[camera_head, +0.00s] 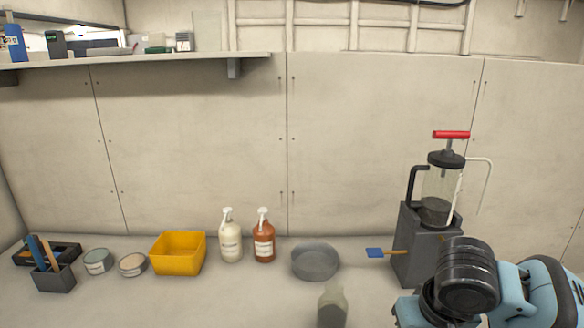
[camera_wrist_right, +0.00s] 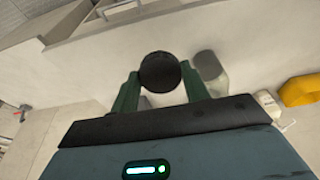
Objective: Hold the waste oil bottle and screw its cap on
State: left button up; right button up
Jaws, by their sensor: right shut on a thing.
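The waste oil bottle (camera_head: 331,306) is a grey, translucent bottle upright at the bottom edge of the head view. Its lower part is cut off by the frame. In the right wrist view the bottle (camera_wrist_right: 209,72) stands just right of my right gripper (camera_wrist_right: 159,78). The green fingers of that gripper are shut on a round, dark cap (camera_wrist_right: 160,71). The cap is apart from the bottle in the picture; their height difference is unclear. In the head view my right arm comes in at the lower right, with its fingertips out of sight. My left gripper is in neither view.
A round grey pan (camera_head: 315,262) lies behind the bottle. A grey stand (camera_head: 410,245) with a red-handled pump (camera_head: 441,190) is to the right. Two pump bottles (camera_head: 230,243) (camera_head: 264,243) and a yellow bin (camera_head: 177,254) are to the left. Bench around the bottle is clear.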

aim_at(333, 287)
jog(key=shift+w+a, duration=0.1)
jog(key=shift+w, duration=0.15)
jog(key=shift+w+a, duration=0.15)
jog(key=shift+w, duration=0.15)
jog(key=w+a+r+n, duration=0.1)
jog(key=w+a+n, duration=0.1)
jog(key=w+a, duration=0.1)
jog(key=w+a+r+n+y, duration=0.1)
jog(key=w+a+r+n, duration=0.1)
jog(key=w+a, duration=0.2)
jog(key=w+a+r+n, duration=0.1)
jog(key=w+a+n, duration=0.1)
jog(key=w, duration=0.5)
jog(key=shift+w+a+r, duration=0.15)
jog(key=shift+a+r, duration=0.1)
jog(key=shift+a, duration=0.55)
notch_tip(333, 287, down, 4)
jog(key=shift+r+y+b, duration=0.1)
jog(key=shift+y+b, duration=0.2)
jog(key=shift+b, duration=0.3)
jog(key=shift+f, duration=0.4)
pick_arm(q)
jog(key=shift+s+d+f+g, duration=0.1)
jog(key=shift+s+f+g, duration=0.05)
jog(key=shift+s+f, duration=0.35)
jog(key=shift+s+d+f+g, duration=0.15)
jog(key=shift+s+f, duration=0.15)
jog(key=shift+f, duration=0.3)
pick_arm(e)
jog(key=shift+r, duration=0.1)
